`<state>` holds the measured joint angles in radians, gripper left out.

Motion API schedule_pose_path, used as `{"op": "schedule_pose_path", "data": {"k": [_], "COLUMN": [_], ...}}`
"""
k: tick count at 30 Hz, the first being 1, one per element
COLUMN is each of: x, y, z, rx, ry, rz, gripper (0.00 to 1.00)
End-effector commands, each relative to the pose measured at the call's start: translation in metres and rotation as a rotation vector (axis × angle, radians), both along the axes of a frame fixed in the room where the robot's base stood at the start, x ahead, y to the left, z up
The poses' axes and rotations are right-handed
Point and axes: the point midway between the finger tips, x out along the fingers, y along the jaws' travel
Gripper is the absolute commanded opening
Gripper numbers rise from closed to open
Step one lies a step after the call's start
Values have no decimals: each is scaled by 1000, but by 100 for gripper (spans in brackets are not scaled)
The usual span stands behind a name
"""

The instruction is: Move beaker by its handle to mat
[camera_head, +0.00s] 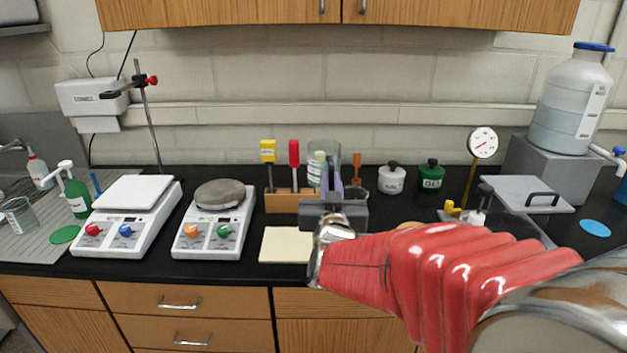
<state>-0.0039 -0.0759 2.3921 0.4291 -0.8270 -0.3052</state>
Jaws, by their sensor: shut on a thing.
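A clear, grey-green glass beaker (323,150) stands out just above and behind my gripper (332,178), near the middle of the counter. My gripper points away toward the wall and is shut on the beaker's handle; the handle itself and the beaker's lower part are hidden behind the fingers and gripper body. I cannot tell whether the beaker touches the counter. A cream square mat (284,245) lies flat near the counter's front edge, left of and below my gripper. Its right side runs close to my wrist.
A wooden rack (287,201) with screwdrivers stands just left of the gripper. Two white instruments (127,216) (215,224) stand farther left. White (391,179) and green (431,175) jars stand behind right. A gauge (482,143) stands farther right. My red-sleeved arm covers the front right counter.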

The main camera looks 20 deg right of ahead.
Motion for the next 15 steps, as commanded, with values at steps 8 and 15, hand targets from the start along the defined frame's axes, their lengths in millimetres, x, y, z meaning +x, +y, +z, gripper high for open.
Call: {"op": "schedule_pose_path", "data": {"k": [8,15], "x": [-4,-6], "y": [-14,-25], "z": [0,0], "rx": [-1,-1], "ry": [0,0], "rz": [-2,-2], "gripper": [0,0]}}
